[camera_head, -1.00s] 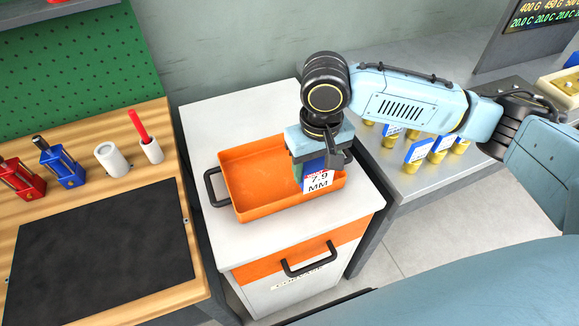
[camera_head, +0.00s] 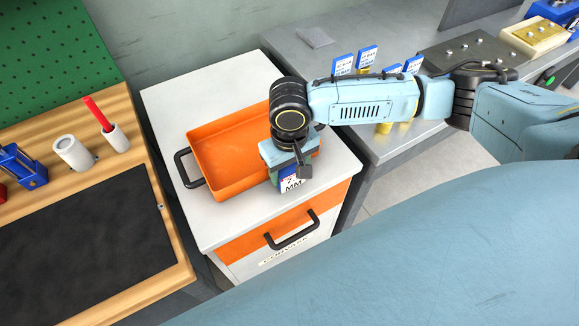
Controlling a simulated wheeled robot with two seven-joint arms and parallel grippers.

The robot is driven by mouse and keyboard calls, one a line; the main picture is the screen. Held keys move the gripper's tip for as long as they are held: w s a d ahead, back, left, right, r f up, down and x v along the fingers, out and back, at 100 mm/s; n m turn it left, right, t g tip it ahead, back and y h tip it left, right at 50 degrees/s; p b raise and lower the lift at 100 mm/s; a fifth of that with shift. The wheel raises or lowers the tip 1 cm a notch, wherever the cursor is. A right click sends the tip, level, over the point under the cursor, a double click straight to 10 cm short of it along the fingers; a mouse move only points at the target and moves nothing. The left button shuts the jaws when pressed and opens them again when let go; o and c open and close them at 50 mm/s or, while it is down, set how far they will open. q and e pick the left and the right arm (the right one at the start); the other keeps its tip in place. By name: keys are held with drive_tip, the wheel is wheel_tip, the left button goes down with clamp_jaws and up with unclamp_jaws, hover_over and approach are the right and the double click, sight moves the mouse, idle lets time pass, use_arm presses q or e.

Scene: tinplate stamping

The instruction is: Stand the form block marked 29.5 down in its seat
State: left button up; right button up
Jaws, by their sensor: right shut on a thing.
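My right gripper (camera_head: 293,172) is shut on a block with a blue-and-white label (camera_head: 292,183), over the front right corner of the orange tray. The label is partly covered by the gripper; "MM" shows, but the full number cannot be read now. Whether the block touches the tray or cabinet cannot be told. Behind my right arm, several yellow pieces with blue-and-white tags (camera_head: 367,58) stand on the grey bench; their marks are too small to read. I cannot make out a seat marked 29.5. My left gripper is not in view.
The orange tray (camera_head: 222,160) with black handles sits on the white cabinet (camera_head: 185,97); its visible floor is bare. The wooden bench at left holds a black mat (camera_head: 80,225), a white cup (camera_head: 72,152) and a red stick in a holder (camera_head: 98,113). A dark plate (camera_head: 470,52) lies at back right.

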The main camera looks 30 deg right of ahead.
drive_tip(key=o, duration=1.2)
drive_tip(key=shift+f, duration=0.15)
